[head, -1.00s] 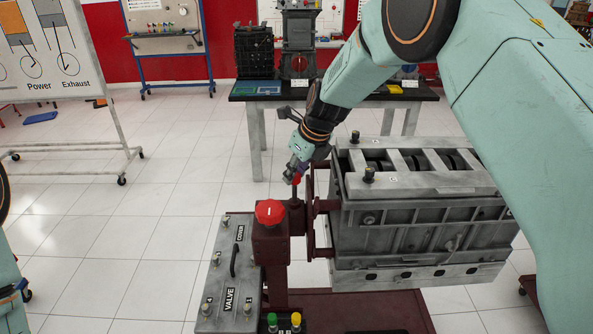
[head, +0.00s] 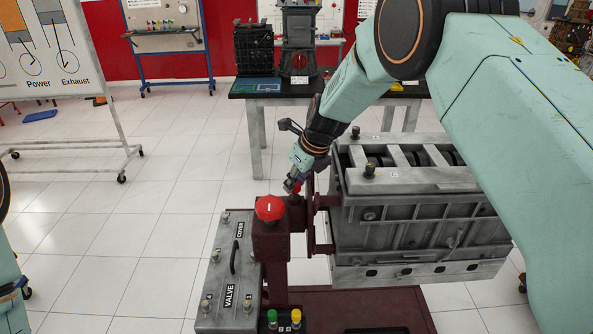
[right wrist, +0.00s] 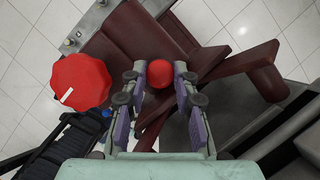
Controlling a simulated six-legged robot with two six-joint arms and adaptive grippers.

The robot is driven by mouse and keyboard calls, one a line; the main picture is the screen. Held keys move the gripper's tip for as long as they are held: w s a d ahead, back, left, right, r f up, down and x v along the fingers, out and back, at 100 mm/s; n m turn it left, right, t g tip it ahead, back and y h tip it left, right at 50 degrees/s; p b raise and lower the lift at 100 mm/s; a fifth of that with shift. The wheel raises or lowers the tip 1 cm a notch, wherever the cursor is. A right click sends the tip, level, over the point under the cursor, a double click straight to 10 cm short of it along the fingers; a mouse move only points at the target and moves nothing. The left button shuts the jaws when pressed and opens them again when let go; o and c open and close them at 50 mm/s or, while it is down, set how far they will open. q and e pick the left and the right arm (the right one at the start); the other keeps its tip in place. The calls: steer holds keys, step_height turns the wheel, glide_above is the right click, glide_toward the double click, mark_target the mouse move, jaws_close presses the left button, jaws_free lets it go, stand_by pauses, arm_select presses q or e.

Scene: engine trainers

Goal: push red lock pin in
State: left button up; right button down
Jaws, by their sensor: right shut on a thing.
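The red lock pin (head: 296,189) has a round red head and sits on the dark red engine stand (head: 270,245), beside the engine block. Its head also shows in the right wrist view (right wrist: 160,73), between the two fingers. My right gripper (head: 292,185) reaches down from above and is shut on the pin's head, low over the stand's bracket. The fingers hide part of the pin in the head view, and little of its stem shows. My left gripper is out of view; only part of the left arm shows at the left edge.
A larger red knob (head: 270,208) stands just left of the pin. The grey engine block (head: 420,225) is close on the right. A grey valve cover (head: 222,285) lies at the left of the stand. A black-topped table (head: 262,95) stands behind.

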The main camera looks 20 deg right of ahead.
steer(key=shift+s+f, duration=0.15)
steer(key=shift+f, duration=0.05)
steer(key=c, duration=1.4)
jaws_free()
steer(key=o, duration=0.4)
steer(key=shift+w, duration=0.2)
steer(key=shift+s, duration=0.1)
